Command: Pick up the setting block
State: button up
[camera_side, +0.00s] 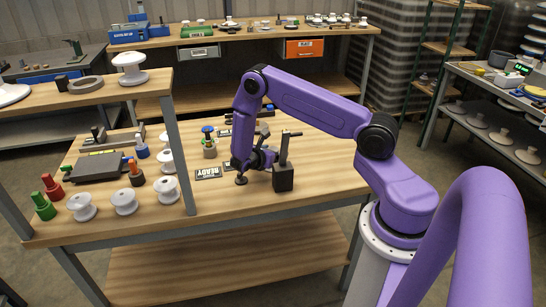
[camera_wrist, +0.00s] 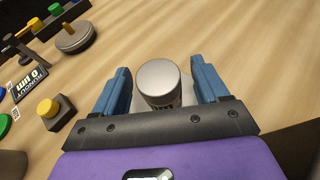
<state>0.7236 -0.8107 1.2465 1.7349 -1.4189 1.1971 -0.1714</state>
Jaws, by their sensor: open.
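A short metal cylinder (camera_wrist: 160,80) with a flat grey top and dark lettering on its side stands upright between my fingers in the wrist view. It is probably the setting block, but the lettering is too cut off to read. My gripper (camera_wrist: 163,88) is open around it, with a blue finger on each side and a narrow gap visible at each. In the side view my gripper (camera_side: 258,160) is low over the middle of the table. The cylinder cannot be made out there.
A black block with a post (camera_side: 284,177) stands close right of my gripper. White insulators (camera_side: 124,201) stand farther left, beneath a raised shelf (camera_side: 110,92). The wrist view shows a yellow-knobbed black block (camera_wrist: 57,112) and a grey disc (camera_wrist: 75,38).

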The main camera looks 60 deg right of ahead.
jog(key=shift+c, duration=0.4)
grip_shut()
jog(key=shift+r, duration=0.15)
